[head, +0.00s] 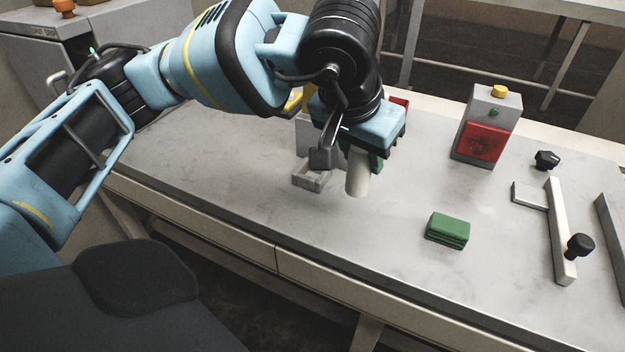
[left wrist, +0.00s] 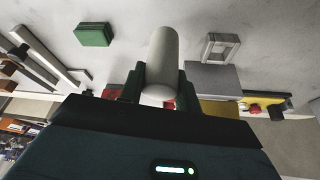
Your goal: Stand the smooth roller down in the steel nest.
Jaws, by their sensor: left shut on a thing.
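The smooth roller (head: 357,178) is a plain off-white cylinder. My left gripper (head: 361,160) is shut on its upper part and holds it roughly upright, with its lower end free. In the left wrist view the roller (left wrist: 163,55) sticks out between the two green fingers. The steel nest (head: 311,178) is a small grey square frame on the table, just left of the roller in the head view. In the left wrist view the nest (left wrist: 220,48) shows an empty opening, and the roller is beside it, apart. The roller's height above the table is hard to tell. My right gripper is out of view.
A grey block (left wrist: 212,80) stands close by the nest. A green block (head: 447,230) lies on the table at front right. A grey box with a red panel (head: 484,140) and a fixture bar (head: 559,225) stand farther right. The table's front middle is clear.

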